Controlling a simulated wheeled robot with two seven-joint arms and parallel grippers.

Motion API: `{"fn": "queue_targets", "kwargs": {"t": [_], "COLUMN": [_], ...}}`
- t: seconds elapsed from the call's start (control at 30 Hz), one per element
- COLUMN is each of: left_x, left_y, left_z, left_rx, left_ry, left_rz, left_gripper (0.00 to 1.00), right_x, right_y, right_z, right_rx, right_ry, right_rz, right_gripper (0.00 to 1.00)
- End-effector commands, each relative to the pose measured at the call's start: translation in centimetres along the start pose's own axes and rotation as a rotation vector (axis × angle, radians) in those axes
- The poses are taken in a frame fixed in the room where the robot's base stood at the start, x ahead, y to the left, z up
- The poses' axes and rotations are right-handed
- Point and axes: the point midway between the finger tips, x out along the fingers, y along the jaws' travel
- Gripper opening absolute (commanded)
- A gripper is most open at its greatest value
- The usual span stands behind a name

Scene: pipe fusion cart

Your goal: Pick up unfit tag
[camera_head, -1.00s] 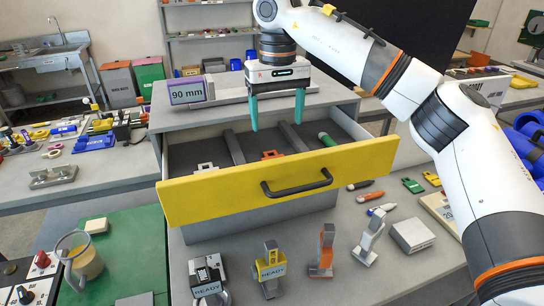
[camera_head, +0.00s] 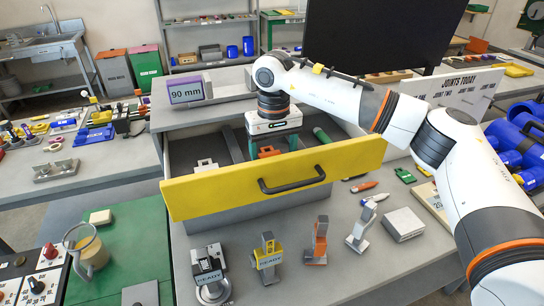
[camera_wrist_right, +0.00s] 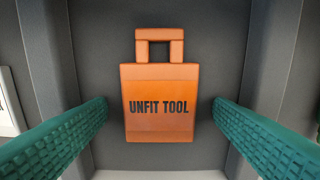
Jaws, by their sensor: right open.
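The unfit tag is an orange tag (camera_wrist_right: 160,105) with a loop handle at its top and the words "UNFIT TOOL". It lies flat in the middle compartment of the open drawer, and a bit of it shows in the head view (camera_head: 268,151). My right gripper (camera_wrist_right: 160,130) is open, with its teal fingers on either side of the tag, apart from it. In the head view my right gripper (camera_head: 272,145) reaches down into the drawer, its fingertips hidden. My left gripper is not in view.
The yellow-fronted drawer (camera_head: 225,196) has grey dividers close beside the fingers. A white tag (camera_head: 206,165) lies in the left compartment and a green-ended tool (camera_head: 322,135) in the right. Several tools stand on the bench in front, including an orange-and-grey one (camera_head: 317,240).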

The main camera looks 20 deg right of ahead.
Motion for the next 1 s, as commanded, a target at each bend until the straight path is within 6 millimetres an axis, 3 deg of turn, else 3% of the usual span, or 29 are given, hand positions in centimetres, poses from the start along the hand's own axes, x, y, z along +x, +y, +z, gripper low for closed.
{"fn": "queue_targets", "kwargs": {"t": [0.37,0.67,1.0], "left_x": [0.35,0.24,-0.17], "left_y": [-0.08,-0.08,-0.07], "left_z": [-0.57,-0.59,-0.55], "left_rx": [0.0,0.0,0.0], "left_ry": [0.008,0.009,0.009], "left_rz": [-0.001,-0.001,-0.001], "left_gripper": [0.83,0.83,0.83], "right_x": [0.26,0.16,-0.25], "right_y": [0.01,0.02,0.02], "right_z": [0.01,0.01,0.01], "right_rx": [0.0,0.0,0.0], "right_ry": [0.0,0.0,0.0], "right_rz": [0.0,0.0,0.0], "right_gripper": [0.75,0.28,0.28]}}
